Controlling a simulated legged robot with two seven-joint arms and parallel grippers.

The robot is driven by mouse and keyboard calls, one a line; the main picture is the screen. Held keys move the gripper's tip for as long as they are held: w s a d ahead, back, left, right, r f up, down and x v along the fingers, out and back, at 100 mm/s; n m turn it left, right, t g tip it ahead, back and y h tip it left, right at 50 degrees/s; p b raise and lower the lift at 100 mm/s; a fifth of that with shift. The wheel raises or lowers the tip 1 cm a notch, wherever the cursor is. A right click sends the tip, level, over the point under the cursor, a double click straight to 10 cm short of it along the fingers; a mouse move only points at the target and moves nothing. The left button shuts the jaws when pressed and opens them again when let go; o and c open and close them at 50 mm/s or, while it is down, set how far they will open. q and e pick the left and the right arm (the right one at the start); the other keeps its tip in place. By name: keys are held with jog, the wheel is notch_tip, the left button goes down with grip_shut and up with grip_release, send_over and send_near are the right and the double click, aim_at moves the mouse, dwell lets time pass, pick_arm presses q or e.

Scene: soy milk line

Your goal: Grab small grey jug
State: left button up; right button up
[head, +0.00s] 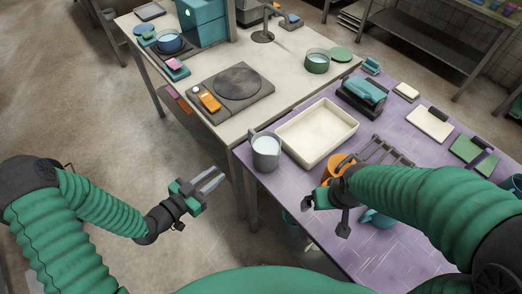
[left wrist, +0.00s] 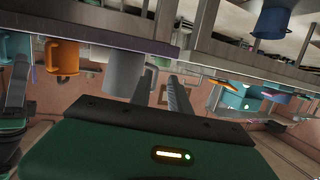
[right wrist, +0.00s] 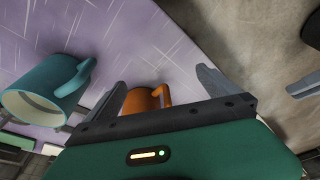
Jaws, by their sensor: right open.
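The small grey jug (head: 266,153), holding white liquid, stands upright at the near left corner of the purple table. It also shows in the left wrist view (left wrist: 122,72), just left of the fingers. My left gripper (head: 212,181) is empty in the air left of the table edge, apart from the jug, with its two fingers apart. My right gripper (right wrist: 160,90) is open with fingers wide apart, near the table's front edge. An orange mug (right wrist: 146,100) shows between its fingers, not held. In the head view my right arm partly hides that mug.
A cream tray (head: 318,128) lies right behind the jug on the purple table (head: 392,240). A teal mug (right wrist: 45,92) is near my right gripper. A hot plate (head: 238,83) sits on the white table at the back. Open floor (head: 100,120) lies to the left.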

aim_at(249, 136)
jog(key=shift+w+f, duration=0.5)
jog(key=shift+w, duration=0.3)
pick_arm(q)
jog(key=shift+t+h, duration=0.9)
jog(key=x, duration=0.5)
jog(key=r+p+x, duration=0.1)
jog(key=x, duration=0.5)
jog(key=r+x, duration=0.1)
jog(key=x, duration=0.5)
jog(key=shift+w+r, duration=0.15)
jog(key=shift+r, duration=0.05)
pick_arm(e)
jog(key=shift+v, duration=0.9)
pick_arm(q)
jog(key=shift+w+d+f, duration=0.1)
jog(key=shift+w+d, duration=0.05)
pick_arm(e)
jog(key=shift+f, duration=0.1)
pick_arm(q)
grip_shut()
